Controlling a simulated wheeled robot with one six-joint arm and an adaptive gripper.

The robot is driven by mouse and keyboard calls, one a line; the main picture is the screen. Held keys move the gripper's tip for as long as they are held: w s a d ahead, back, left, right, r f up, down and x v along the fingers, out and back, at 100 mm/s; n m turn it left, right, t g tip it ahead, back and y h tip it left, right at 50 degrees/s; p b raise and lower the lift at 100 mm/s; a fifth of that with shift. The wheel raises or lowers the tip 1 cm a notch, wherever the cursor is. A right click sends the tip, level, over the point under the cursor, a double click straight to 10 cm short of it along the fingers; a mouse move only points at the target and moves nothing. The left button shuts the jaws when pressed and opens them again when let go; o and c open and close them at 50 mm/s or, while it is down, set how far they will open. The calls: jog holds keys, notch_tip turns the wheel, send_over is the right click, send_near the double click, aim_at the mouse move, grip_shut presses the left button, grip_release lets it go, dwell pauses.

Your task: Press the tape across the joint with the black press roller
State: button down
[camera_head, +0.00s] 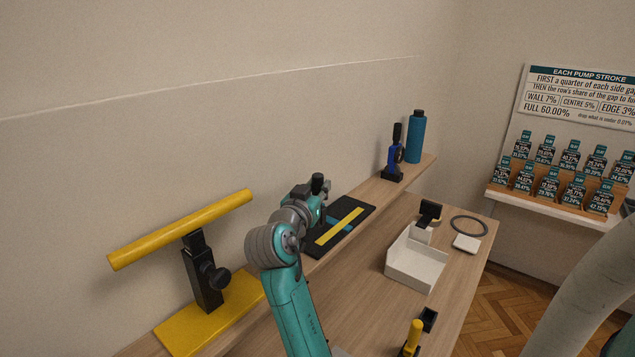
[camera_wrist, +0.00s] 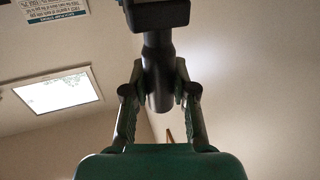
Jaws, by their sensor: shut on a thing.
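My gripper (camera_wrist: 160,88) is shut on a dark cylindrical handle in the wrist view. The handle belongs to a black tool, likely the press roller (camera_wrist: 158,14), whose blocky end is cut off by the top edge. In the head view, a black piece (camera_head: 318,183) stands up at my gripper's end; the fingertips are hidden there. A black board (camera_head: 358,207) lies on the bench just beyond my gripper. A yellow strip (camera_head: 341,226) lies along it, with a teal piece (camera_head: 333,221) partly showing beside it. I cannot tell which is the tape, nor see the joint clearly.
A yellow T-shaped stand (camera_head: 182,232) is left of my arm. A blue-black tool (camera_head: 394,158) and a blue bottle (camera_head: 416,137) stand on the back ledge. A white tray (camera_head: 417,264), a dark ring (camera_head: 484,228) and a yellow-handled tool (camera_head: 413,336) are to the right.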

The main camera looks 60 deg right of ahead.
jog(key=shift+f, duration=2.45)
jog(key=shift+f, duration=0.6)
jog(key=shift+s+d, duration=0.1)
jog(key=shift+d, duration=1.75)
jog(key=shift+d, duration=0.1)
jog(key=d, duration=0.3)
jog(key=shift+s, duration=0.2)
